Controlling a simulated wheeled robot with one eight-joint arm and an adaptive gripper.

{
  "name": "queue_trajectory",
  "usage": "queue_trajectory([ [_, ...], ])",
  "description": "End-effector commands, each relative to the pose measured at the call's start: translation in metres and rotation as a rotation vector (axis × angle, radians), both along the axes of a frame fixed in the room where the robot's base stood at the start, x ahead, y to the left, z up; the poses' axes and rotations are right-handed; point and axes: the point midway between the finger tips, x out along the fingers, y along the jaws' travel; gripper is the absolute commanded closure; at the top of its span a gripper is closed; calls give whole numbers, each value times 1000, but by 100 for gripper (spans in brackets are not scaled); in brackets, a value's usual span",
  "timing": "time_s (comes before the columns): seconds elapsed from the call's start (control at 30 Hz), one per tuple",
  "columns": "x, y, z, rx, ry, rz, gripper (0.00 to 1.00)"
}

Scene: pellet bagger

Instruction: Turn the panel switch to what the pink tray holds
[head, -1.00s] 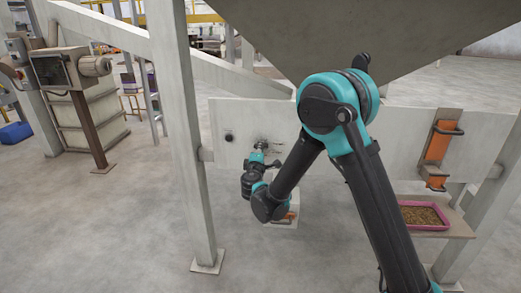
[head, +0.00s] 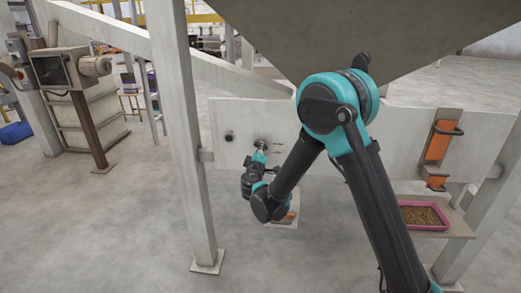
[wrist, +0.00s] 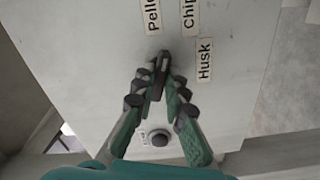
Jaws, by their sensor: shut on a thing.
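The white panel (head: 330,140) carries a dark switch knob (wrist: 161,68). My gripper (wrist: 158,88) is shut on this knob, with a finger on either side. In the wrist view the labels "Pelle…" (wrist: 153,15), "Chip…" (wrist: 188,12) and "Husk" (wrist: 204,60) surround the knob; the first two are cut off. The knob's upper end lies below the gap between "Pelle…" and "Chip…"; its exact setting is unclear. In the head view my gripper (head: 258,155) is at the panel's left part. The pink tray (head: 425,228) at right holds brown, coarse loose bits, too small to name surely.
A round black button (wrist: 157,138) sits on the panel beside the knob; it also shows in the head view (head: 229,136). An orange chute with a handle (head: 439,140) is above the tray. A grey post (head: 188,140) stands left of my arm.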

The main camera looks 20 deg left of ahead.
Motion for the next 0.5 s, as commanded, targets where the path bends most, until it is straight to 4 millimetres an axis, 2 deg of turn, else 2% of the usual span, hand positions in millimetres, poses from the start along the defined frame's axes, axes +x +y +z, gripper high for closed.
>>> queue_trajectory([
  [0.5, -1, 0, -1, 343, 84, 1, 100],
])
